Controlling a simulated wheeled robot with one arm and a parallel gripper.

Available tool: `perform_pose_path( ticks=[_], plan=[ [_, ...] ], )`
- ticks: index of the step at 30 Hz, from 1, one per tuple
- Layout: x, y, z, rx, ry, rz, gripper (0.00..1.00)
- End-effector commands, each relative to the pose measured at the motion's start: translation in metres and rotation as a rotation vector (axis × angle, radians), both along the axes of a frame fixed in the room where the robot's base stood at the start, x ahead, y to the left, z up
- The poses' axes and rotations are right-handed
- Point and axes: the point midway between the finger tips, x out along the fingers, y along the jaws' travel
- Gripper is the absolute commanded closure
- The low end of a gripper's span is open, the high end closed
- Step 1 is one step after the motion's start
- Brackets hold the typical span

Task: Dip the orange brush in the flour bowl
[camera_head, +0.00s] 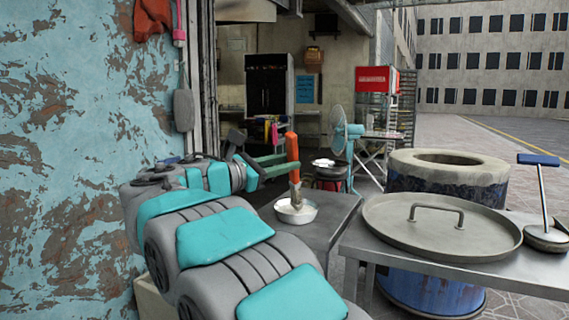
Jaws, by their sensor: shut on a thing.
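The orange brush (292,148) stands nearly upright, with its pale head pointing down. My gripper (288,160) is shut on its orange handle. The flour bowl (310,213), a small metal bowl, sits on a grey table just below, with white flour inside. The brush's lower end is at the bowl, over or in the flour; I cannot tell whether it touches the flour.
A large round metal lid (440,230) lies on the metal table to the right. A blue-handled tool (541,180) stands in a small dish at the far right. The barrel oven (448,170) is behind. A peeling blue wall (60,130) is close on the left.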

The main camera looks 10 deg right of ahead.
Motion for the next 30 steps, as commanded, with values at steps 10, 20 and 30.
perform_pose_path(
  ticks=[10, 20, 30],
  plan=[
    [0.0, -0.001, 0.032, -0.001, -0.002, -0.002, 1.0],
    [0.0, -0.001, 0.058, 0.002, -0.005, 0.0, 1.0],
    [0.0, 0.0, 0.074, 0.0, -0.002, 0.0, 1.0]
  ],
)
